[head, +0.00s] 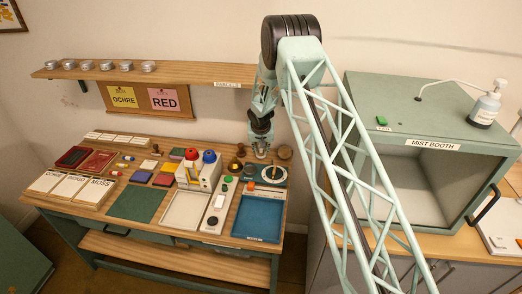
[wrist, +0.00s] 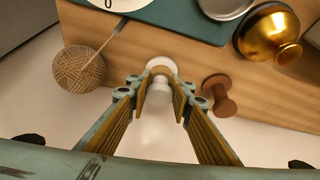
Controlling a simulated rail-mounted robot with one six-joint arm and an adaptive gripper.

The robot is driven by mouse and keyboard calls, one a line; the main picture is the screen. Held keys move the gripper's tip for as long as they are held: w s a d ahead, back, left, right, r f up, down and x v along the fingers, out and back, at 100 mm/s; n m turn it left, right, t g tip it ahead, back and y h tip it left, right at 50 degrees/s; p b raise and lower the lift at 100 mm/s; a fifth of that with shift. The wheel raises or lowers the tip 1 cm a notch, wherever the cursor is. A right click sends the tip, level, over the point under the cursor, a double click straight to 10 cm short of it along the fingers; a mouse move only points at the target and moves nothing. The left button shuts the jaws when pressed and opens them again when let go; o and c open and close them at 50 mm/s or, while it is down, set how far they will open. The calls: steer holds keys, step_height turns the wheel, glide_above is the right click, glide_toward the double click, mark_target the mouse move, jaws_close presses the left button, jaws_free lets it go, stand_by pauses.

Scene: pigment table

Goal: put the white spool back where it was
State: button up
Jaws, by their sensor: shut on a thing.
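The white spool (wrist: 157,97) is between the two fingers of my gripper (wrist: 161,80) in the wrist view. The gripper is shut on it. A tan part shows near the spool's far end. I cannot tell whether the spool touches the wooden table (wrist: 135,45). In the head view my gripper (head: 261,153) hangs over the back right part of the table, and the white spool is too small there to make out.
A scale with a round dial (head: 272,174) stands near the gripper. A blue tray (head: 235,217) lies at the front right. The mist booth (head: 440,105) stands right.

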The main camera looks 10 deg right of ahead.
mark_target(261, 153)
steer(key=shift+w+f, duration=0.25)
steer(key=shift+f, duration=0.15)
steer(key=o, duration=0.9)
steer(key=shift+r, duration=0.25)
steer(key=shift+v, duration=1.45)
steer(key=shift+s+a+f+b, duration=0.1)
steer(key=shift+s+a+b, duration=0.05)
steer(key=shift+s+b, duration=0.55)
steer(key=shift+s+a+b, duration=0.15)
steer(key=shift+s+b, duration=0.2)
steer(key=shift+s, duration=0.6)
steer(key=shift+s+a+f+b, duration=0.1)
steer(key=shift+s+a+b, duration=0.1)
steer(key=shift+s+b, duration=0.5)
steer(key=shift+s+a+r+b, duration=0.1)
steer(key=shift+s+a+b, duration=0.15)
steer(key=shift+s+b, duration=0.8)
steer(key=shift+s+a+f+b, duration=0.1)
steer(key=shift+s+a+b, duration=0.1)
steer(key=shift+s+b, duration=0.85)
steer(key=shift+s+a+r+b, duration=0.1)
steer(key=shift+s+a+b, duration=0.15)
steer(key=shift+s+b, duration=0.8)
steer(key=shift+s+p, duration=0.3)
steer(key=shift+s, duration=0.15)
steer(key=shift+r, duration=0.2)
